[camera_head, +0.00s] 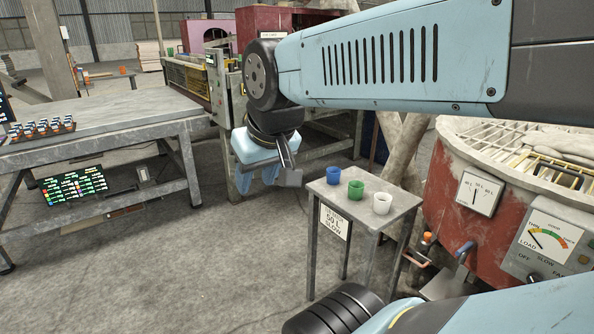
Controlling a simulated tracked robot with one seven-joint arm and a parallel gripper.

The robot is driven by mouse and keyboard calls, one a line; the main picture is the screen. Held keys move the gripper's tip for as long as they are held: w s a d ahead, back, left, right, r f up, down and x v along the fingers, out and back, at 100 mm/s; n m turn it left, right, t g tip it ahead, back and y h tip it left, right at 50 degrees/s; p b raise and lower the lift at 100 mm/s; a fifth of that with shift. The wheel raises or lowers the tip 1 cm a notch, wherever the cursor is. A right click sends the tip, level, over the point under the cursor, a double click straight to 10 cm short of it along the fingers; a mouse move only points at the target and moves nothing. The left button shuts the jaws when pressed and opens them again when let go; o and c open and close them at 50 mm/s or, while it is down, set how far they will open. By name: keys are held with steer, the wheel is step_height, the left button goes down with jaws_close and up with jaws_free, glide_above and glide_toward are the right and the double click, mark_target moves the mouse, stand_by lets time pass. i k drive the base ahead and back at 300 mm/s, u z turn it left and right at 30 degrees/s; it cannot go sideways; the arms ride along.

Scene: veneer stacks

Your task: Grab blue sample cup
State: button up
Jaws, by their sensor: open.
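A blue sample cup (333,175) stands upright at the back left of a small grey table (372,216). A green cup (355,190) and a white cup (382,203) stand beside it in a slanting row toward the front right. My gripper (256,184) hangs to the left of the table, at the end of my light blue arm. It is open and apart from the blue cup. Its fingers are small and partly hidden by its own body.
A red round machine (439,190) with dials stands close to the right of the small table. A long grey bench (90,118) with a rack of small items (40,130) is at the left. The concrete floor between them is clear.

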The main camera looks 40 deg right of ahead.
mark_target(333, 176)
steer(key=z, duration=0.35)
steer(key=i, duration=0.95)
steer(key=z, duration=0.75)
steer(key=i, duration=0.25)
steer(key=z, duration=0.25)
steer(key=k, duration=0.8)
steer(key=z, duration=0.2)
steer(key=i, duration=0.8)
steer(key=u, duration=0.1)
